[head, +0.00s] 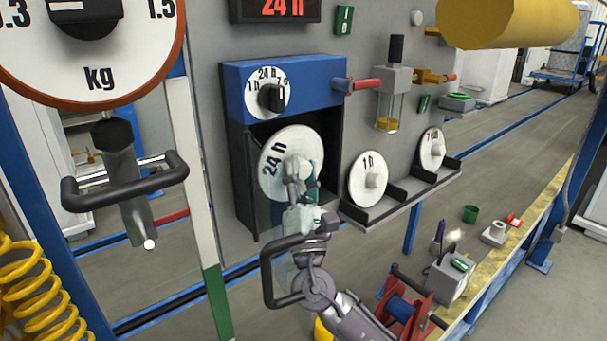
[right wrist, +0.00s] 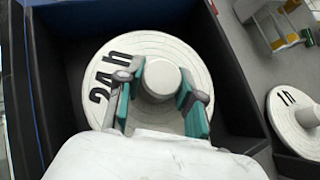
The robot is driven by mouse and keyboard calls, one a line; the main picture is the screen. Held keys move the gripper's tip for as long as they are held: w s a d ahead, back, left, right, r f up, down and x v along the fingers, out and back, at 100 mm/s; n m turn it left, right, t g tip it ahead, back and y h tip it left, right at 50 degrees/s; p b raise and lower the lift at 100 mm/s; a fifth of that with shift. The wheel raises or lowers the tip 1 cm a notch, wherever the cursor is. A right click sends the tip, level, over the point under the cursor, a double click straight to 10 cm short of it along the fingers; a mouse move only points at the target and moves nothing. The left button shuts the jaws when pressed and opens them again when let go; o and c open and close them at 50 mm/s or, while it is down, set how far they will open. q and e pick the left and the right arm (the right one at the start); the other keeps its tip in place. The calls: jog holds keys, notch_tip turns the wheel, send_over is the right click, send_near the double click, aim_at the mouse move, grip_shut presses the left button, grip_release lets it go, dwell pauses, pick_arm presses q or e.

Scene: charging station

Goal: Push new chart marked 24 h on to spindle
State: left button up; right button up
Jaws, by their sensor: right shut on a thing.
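The chart marked 24 h (head: 296,142) is a white disc with black lettering. It stands upright, slightly turned, in the open dark recess of the blue-topped recorder (head: 318,88). My right gripper (head: 303,178) is shut on the hub at the chart's centre. In the right wrist view, the teal-padded fingers of my right gripper (right wrist: 160,82) lie on either side of the round hub of the 24 h chart (right wrist: 82,75). The spindle is hidden behind the disc, so I cannot tell how far the chart is seated. My left gripper is not in view.
Charts, one marked 1 h (head: 364,166), stand in a rack (head: 405,205) right of the recorder. A selector dial (head: 258,80) sits above the recess. A red-handled valve (head: 367,85) projects nearby. A yellow-edged bench (head: 525,215) with loose items lies at right.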

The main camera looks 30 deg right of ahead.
jog(key=shift+w+a+b, duration=0.1)
jog(key=shift+w+b, duration=0.4)
jog(key=shift+w, duration=0.65)
jog(key=o, duration=1.2)
jog(key=shift+o, duration=0.2)
jog(key=v, duration=1.2)
jog(key=shift+c, duration=0.3)
